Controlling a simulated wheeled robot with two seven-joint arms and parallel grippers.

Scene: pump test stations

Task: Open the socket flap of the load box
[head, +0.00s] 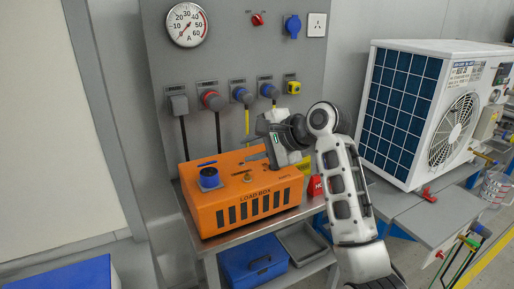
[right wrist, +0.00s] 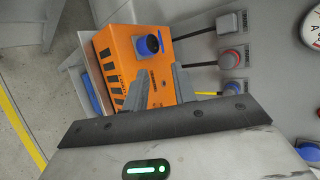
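The orange load box (head: 250,205) stands on a grey metal bench. It also shows in the right wrist view (right wrist: 122,52). A round blue socket (head: 209,179) with a dark face is on its top at the left; the right wrist view shows it too (right wrist: 148,46). A thin blue strip (head: 207,163) lies just behind the socket. I cannot tell whether it is the flap, or how the flap stands. My right gripper (right wrist: 160,73) is open and empty, its fingers apart over the box top, to the right of the socket in the head view. My left gripper is out of view.
A grey panel behind carries an ammeter (head: 187,25) and several plugs with hanging cables. A large white unit (head: 424,110) stands right. Below the bench are a blue case (head: 254,262) and a grey tray (head: 303,243). The box top between socket and gripper has a small knob (head: 247,178).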

